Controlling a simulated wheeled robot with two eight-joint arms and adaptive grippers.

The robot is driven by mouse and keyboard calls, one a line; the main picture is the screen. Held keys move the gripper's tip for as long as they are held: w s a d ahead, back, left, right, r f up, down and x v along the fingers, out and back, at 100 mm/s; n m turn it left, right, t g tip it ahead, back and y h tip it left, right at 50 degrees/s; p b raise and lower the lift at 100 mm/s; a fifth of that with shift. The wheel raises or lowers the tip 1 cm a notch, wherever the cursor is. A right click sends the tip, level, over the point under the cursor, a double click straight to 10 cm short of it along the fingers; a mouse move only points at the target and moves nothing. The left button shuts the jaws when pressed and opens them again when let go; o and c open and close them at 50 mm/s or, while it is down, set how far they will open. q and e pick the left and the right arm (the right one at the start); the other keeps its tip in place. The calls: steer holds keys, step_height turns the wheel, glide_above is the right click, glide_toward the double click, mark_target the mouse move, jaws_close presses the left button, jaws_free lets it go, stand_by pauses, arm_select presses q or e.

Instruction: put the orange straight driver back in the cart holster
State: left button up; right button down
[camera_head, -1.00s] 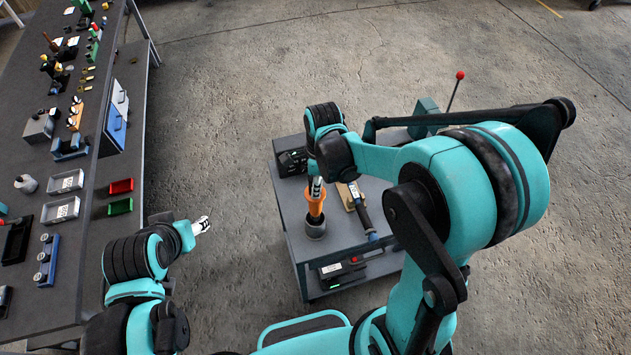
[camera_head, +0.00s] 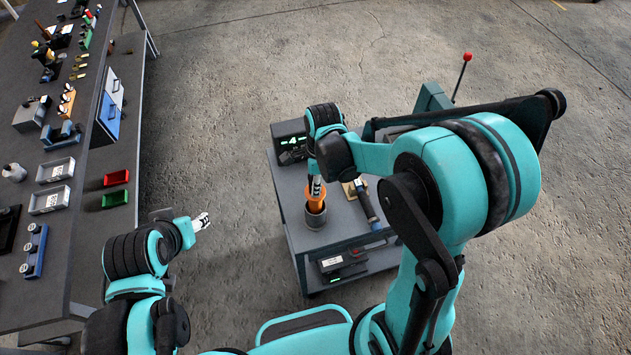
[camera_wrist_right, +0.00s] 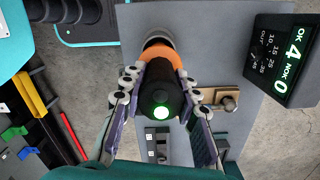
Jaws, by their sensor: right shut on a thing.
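The orange straight driver (camera_head: 316,194) is upright over the cart, with an orange body and a dark top end that shows a green light in the right wrist view (camera_wrist_right: 160,100). My right gripper (camera_wrist_right: 160,84) is shut on it, with a finger on each side. The grey round cart holster (camera_head: 316,217) is directly under the driver, and the driver's lower end appears to be inside its rim. The holster shows partly behind the driver in the right wrist view (camera_wrist_right: 157,39). My left gripper (camera_head: 202,222) is away to the left, between bench and cart; its finger opening is unclear.
On the cart (camera_head: 290,205), a second dark driver (camera_head: 365,203) lies right of the holster. A display box (camera_wrist_right: 283,58) reading 4 stands at the cart's back. The long bench (camera_head: 90,215) with trays and parts is at left. Bare floor lies between.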

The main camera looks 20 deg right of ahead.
steer(key=c, duration=1.1)
jaws_free()
steer(key=shift+o, duration=0.2)
steer(key=shift+r, duration=0.1)
steer(key=r, duration=1.2)
steer(key=shift+s+d, duration=0.1)
steer(key=shift+d, duration=0.25)
steer(key=shift+s+d+r+n, duration=0.1)
steer(key=shift+s+n, duration=0.1)
steer(key=shift+n, duration=0.2)
steer(key=s+d+n+t, duration=0.4)
steer(key=s+n+t, duration=0.45)
steer(key=n, duration=1.15)
step_height(320, 180, down, 17)
steer(key=s+g+b, duration=0.1)
steer(key=b, duration=1.7)
steer(key=shift+a+f+h, duration=0.15)
steer(key=shift+f+h, duration=0.05)
steer(key=shift+h, duration=0.2)
